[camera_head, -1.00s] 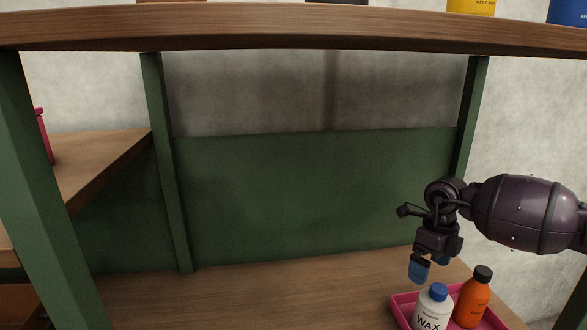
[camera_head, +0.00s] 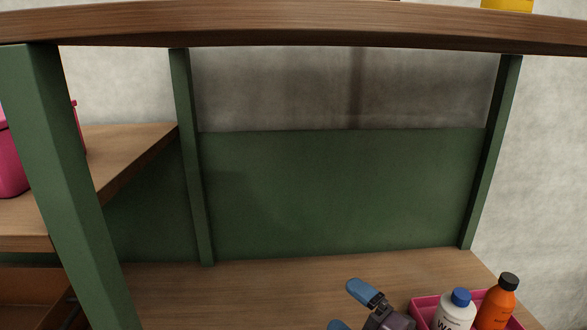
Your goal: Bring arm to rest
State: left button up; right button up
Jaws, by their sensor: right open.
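My right gripper (camera_head: 352,306) shows at the bottom of the head view, to the left of the pink tray. Its two blue fingertips are spread apart with nothing between them, so it is open and empty. The rest of my right arm is cut off by the lower edge of the picture. My left gripper is not in the view.
A pink tray (camera_head: 424,301) at the lower right holds a white bottle with a blue cap (camera_head: 455,311) and an orange bottle (camera_head: 496,305). Green posts (camera_head: 190,160) and an upper wooden shelf (camera_head: 300,26) frame the space. The lower shelf (camera_head: 250,290) is clear left of my gripper.

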jog(key=s+d+f+m+g+h, duration=0.1)
jog(key=s+d+f+m+h, duration=0.4)
jog(key=d+m+h, duration=0.3)
jog(key=s+d+f+m+h, duration=0.4)
jog(key=d+f+m+h, duration=0.15)
jog(key=m, duration=0.45)
jog(key=s+d+f+m+g+h, duration=0.1)
jog(key=s+d+f+m+g, duration=0.3)
jog(key=s, duration=0.7)
jog(key=s+f+m+g, duration=0.2)
jog(key=s+g, duration=0.5)
jog(key=s, duration=0.4)
jog(key=w+f+n+t, duration=0.1)
jog(key=w+f+t, duration=0.6)
jog(key=w+t, duration=0.2)
jog(key=shift+w+f+y, duration=0.15)
jog(key=shift+f+y, duration=0.05)
jog(key=shift+y, duration=0.25)
